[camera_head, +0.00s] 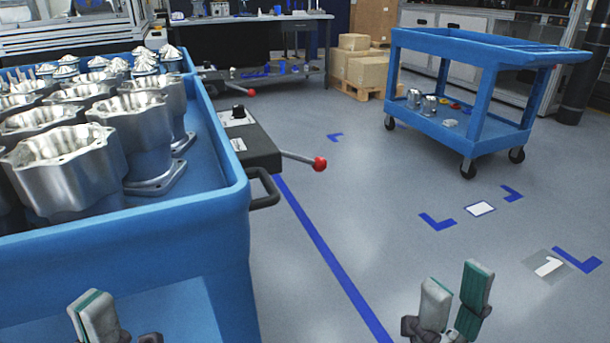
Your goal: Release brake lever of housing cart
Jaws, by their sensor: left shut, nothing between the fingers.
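The housing cart (243,215) is a blue cart at the left, loaded with silver machined housings (70,165). A metal lever with a red ball knob (320,164) sticks out to the right from a dark box (250,143) beside the cart. A second red-knobbed lever (250,92) shows farther back. My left gripper (112,325) is shut and empty at the bottom left, in front of the cart and apart from the levers. My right gripper (455,305) is open and empty at the bottom right, over the floor. Both grippers are partly cut off by the frame's lower edge.
A black handle (267,190) juts from the housing cart's corner. Another blue cart (470,130) with a few small parts stands at the back right. Boxes on a pallet (358,68) and a workbench (250,17) are behind. The floor between the carts is clear, with blue markings.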

